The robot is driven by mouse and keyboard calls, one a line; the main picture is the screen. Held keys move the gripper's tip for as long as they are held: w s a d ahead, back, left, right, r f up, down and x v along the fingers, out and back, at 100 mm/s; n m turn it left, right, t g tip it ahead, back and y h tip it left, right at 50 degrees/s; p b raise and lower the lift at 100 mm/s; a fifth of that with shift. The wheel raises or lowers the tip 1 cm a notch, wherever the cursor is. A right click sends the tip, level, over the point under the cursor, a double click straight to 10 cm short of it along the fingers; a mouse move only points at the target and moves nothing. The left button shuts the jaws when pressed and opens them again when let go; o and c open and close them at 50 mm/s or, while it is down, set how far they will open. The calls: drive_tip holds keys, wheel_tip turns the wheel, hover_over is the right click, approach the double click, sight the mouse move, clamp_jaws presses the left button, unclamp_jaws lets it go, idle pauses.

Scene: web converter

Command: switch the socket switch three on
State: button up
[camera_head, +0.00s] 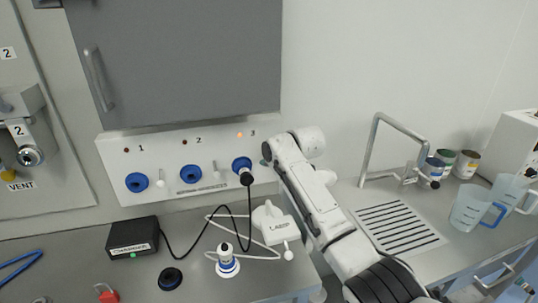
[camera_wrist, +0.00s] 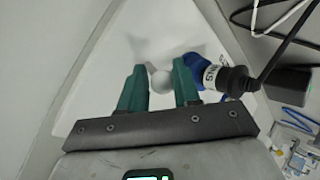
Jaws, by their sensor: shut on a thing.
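The white socket panel (camera_head: 112,160) on the back wall has blue sockets numbered 1, 2 and 3, with white switches beside them. Socket three (camera_head: 241,163) holds a plug (camera_head: 246,178) with a black cable. The lamp (camera_head: 240,135) above it glows orange; the lamps at 1 and 2 are dark. Switch three (camera_wrist: 161,82) shows in the wrist view as a round white knob between the green fingers of my gripper (camera_wrist: 160,66), which is shut on it. The plug (camera_wrist: 228,78) is just right of the fingers there. In the head view my arm hides switch three.
A black box (camera_head: 132,238) with a green light, a labelled white device (camera_head: 270,222) and a white plug-like piece (camera_head: 227,262) are on the bench, with cables between. A grey cabinet (camera_head: 180,60) hangs above the panel. A sink (camera_head: 400,228) and jugs (camera_head: 470,207) are at right.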

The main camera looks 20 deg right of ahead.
drive_tip(key=shift+o, duration=0.2)
drive_tip(key=shift+w+r+g, duration=0.15)
drive_tip(key=shift+g, duration=0.95)
drive_tip(key=o, duration=1)
drive_tip(key=shift+r, duration=0.15)
drive_tip(key=shift+o, duration=0.2)
drive_tip(key=shift+r, duration=0.1)
drive_tip(key=shift+w+r, duration=0.15)
